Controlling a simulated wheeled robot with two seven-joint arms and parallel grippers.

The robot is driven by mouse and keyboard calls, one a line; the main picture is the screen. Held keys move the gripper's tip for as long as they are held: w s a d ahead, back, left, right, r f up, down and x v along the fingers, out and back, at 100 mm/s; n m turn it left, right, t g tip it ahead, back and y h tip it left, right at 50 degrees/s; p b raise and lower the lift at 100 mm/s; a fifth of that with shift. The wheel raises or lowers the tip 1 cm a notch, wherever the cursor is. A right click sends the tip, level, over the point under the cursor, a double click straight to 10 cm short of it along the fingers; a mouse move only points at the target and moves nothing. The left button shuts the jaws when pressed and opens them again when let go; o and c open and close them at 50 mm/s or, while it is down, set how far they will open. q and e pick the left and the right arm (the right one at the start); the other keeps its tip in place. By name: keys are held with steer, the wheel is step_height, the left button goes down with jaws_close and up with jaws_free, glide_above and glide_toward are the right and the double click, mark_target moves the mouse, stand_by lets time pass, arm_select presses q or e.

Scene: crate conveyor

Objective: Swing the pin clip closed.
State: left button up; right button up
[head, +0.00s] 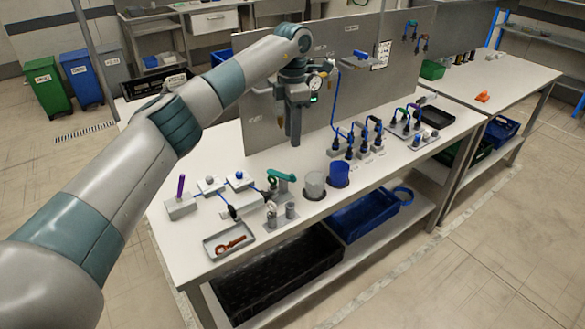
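My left arm reaches in from the left over the workbench (330,222). My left gripper (294,138) points down above the bench, in front of the grey panel. Its fingers are small and dark, and I cannot tell whether they are open or shut. No held object shows. I cannot single out the pin clip with certainty. A small orange-red piece (231,244) lies in a shallow grey tray (210,253) at the front left of the bench, well apart from the gripper. My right gripper is not in view.
A teal-handled fixture (281,177), a grey cup (314,186) and a blue cup (338,175) stand near the front edge. Blocks with a purple pin (181,186) are at left. Blue-cabled connectors (366,143) stand at right. The grey panel (352,95) rises behind.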

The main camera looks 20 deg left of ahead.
mark_target(292, 175)
arm_select(q)
step_height(292, 175, down, 12)
steer(key=p, duration=0.4)
steer(key=shift+f, duration=0.8)
steer(key=shift+c, duration=0.4)
jaws_close()
